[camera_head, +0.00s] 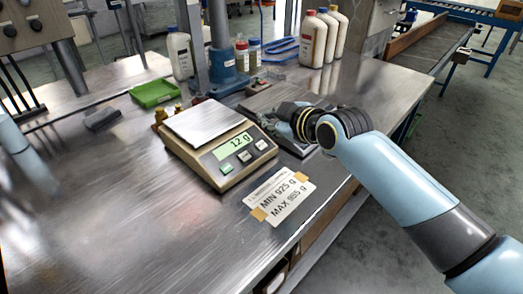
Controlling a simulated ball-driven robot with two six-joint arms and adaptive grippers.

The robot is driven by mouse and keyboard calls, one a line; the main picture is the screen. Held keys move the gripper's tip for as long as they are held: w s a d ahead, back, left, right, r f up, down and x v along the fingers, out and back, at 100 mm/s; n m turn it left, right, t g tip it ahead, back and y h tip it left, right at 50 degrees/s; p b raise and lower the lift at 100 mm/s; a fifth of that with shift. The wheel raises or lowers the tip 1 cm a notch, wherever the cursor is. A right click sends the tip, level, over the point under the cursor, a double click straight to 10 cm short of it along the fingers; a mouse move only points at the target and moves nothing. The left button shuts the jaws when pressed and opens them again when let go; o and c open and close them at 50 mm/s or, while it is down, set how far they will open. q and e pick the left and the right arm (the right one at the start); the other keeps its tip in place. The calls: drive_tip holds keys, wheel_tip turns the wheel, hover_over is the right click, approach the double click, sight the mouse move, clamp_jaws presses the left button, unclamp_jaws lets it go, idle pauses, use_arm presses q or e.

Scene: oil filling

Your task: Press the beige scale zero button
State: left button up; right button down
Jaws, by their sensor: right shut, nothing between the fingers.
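The beige scale (220,142) stands on the metal table, its bare silver pan toward the back left. Its lit green display (232,146) reads about 12 g. Below the display sit a green button (226,168) and two pale buttons (245,156); I cannot read their labels, so I cannot tell which is zero. My right gripper (286,110) is shut and empty, just right of the scale and apart from the buttons. Its fingertips are small and partly hidden by the wrist. My left gripper is out of view.
A taped card (280,196) reading MIN 925 g, MAX 955 g lies in front of the scale. A green tray (153,93), white bottles (313,40) and a blue stand (222,66) are behind. The table's front left is clear.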

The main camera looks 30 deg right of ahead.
drive_tip(key=b, duration=0.4)
hover_over(263, 152)
drive_tip(key=f, duration=0.5)
drive_tip(key=shift+s, duration=0.35)
drive_tip(key=shift+w+f+b, duration=0.25)
drive_tip(key=shift+f+b, duration=0.2)
drive_tip(key=shift+b, duration=0.05)
drive_tip(key=shift+f, duration=0.1)
drive_tip(key=shift+w+f, duration=0.15)
drive_tip(key=shift+f, duration=0.1)
drive_tip(key=shift+w+a+f+b, duration=0.1)
drive_tip(key=shift+f+b, duration=0.3)
drive_tip(key=shift+b, duration=0.05)
idle(0.6)
drive_tip(key=shift+s+r+p, duration=0.3)
drive_tip(key=shift+r+p, duration=0.5)
drive_tip(key=shift+p, duration=0.15)
